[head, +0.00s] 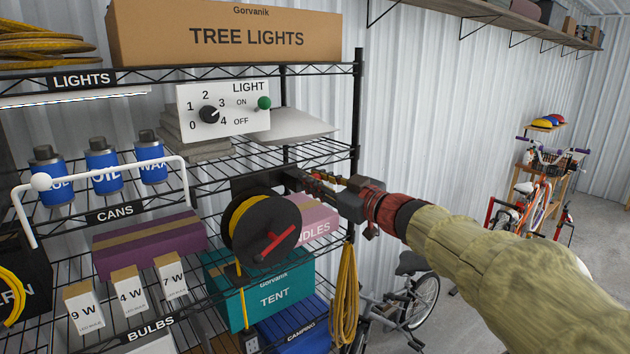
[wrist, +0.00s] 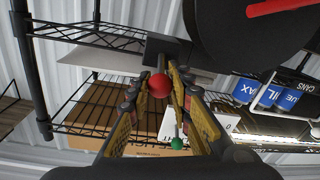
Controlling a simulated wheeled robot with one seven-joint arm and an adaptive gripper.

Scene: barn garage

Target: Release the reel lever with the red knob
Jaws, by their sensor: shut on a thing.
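The cord reel (head: 236,215) is a black drum wound with yellow cord, mounted at the shelf's front. A red bar (head: 276,246) crosses its front face. My gripper (head: 300,180) reaches in from the right, behind and above the drum. In the wrist view, the red knob (wrist: 158,86) of the reel lever sits between the fingers of my gripper (wrist: 154,80), which is shut on it. The dark reel mount (wrist: 168,48) is just beyond the knob. In the head view the knob is hidden by the gripper and drum.
The wire shelf post (head: 356,120) stands close behind my gripper. A pink box (head: 316,222) and a teal tent box (head: 258,290) lie around the reel. A light switch panel (head: 222,107) is above.

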